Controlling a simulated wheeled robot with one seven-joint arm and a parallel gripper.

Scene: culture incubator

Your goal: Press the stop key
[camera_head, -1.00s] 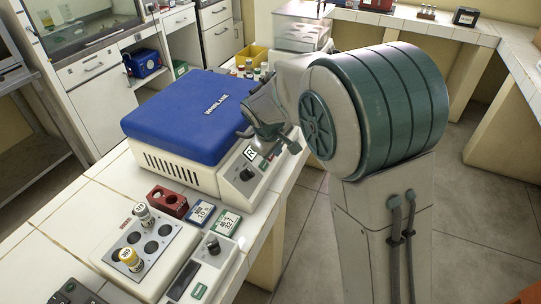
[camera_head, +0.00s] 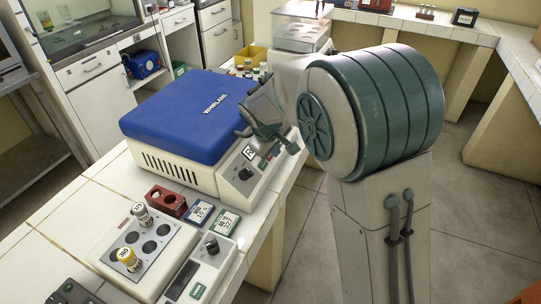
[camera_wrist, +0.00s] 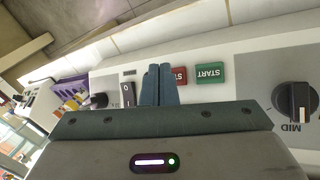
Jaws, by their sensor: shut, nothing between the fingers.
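The red stop key (camera_wrist: 180,76) is on the pale panel in the wrist view, its lettering partly covered by my finger. The green START key (camera_wrist: 213,73) is just right of it. My gripper (camera_wrist: 159,70) is shut and empty, its fingertips overlapping the stop key's left edge. I cannot tell whether they touch it. In the head view my gripper (camera_head: 240,133) is over the front panel of the blue-lidded machine (camera_head: 185,115). The keys are hidden there behind my gripper.
A dark knob marked MID (camera_wrist: 294,100) is right of the keys, and a rocker switch (camera_wrist: 127,95) is to their left. In the head view, a vial block (camera_head: 150,245), a red rack (camera_head: 166,201) and small timers (camera_head: 199,213) stand in front of the machine.

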